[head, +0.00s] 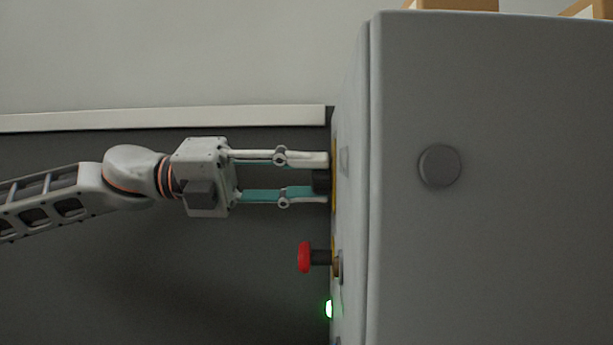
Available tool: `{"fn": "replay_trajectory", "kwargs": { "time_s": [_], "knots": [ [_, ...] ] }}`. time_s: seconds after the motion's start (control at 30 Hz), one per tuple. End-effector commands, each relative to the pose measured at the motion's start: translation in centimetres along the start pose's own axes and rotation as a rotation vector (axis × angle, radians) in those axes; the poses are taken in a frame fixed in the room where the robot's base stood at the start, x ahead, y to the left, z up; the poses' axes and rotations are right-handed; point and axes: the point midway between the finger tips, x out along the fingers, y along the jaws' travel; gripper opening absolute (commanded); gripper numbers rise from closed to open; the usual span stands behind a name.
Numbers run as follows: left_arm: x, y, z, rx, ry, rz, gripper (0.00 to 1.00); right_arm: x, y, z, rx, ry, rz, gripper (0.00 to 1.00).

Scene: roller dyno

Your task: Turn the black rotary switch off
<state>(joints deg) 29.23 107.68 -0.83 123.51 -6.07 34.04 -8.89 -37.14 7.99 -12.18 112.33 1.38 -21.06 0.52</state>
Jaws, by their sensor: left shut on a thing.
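The black rotary switch (321,182) sits on a yellow plate (334,175) on the left face of the grey cabinet (490,220). My left gripper (320,179) comes in level from the left. Its two fingers are shut on the switch, one above and one below, with the tips close to the plate. The fingers hide part of the switch, and I see the panel nearly edge-on, so I cannot tell which way the switch points. My right gripper is not in view.
A red mushroom button (305,257) sticks out of the same face below the switch. A green lit lamp (329,309) is under it. A round grey cap (440,165) is on the cabinet's broad side. Left of the panel there is free room.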

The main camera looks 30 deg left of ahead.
Motion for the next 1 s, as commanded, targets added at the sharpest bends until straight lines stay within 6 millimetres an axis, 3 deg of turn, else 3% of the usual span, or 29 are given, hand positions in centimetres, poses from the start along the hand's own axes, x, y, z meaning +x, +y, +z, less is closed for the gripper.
{"fn": "replay_trajectory", "kwargs": {
  "time_s": [0.8, 1.0],
  "knots": [
    [0.0, -0.1, 0.0, -0.756, 0.001, 0.002, 0.07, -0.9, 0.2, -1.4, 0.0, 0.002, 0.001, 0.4],
    [0.0, -0.1, 0.0, -0.891, 0.001, 0.002, 0.07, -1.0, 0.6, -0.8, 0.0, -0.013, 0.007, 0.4]
  ]
}}
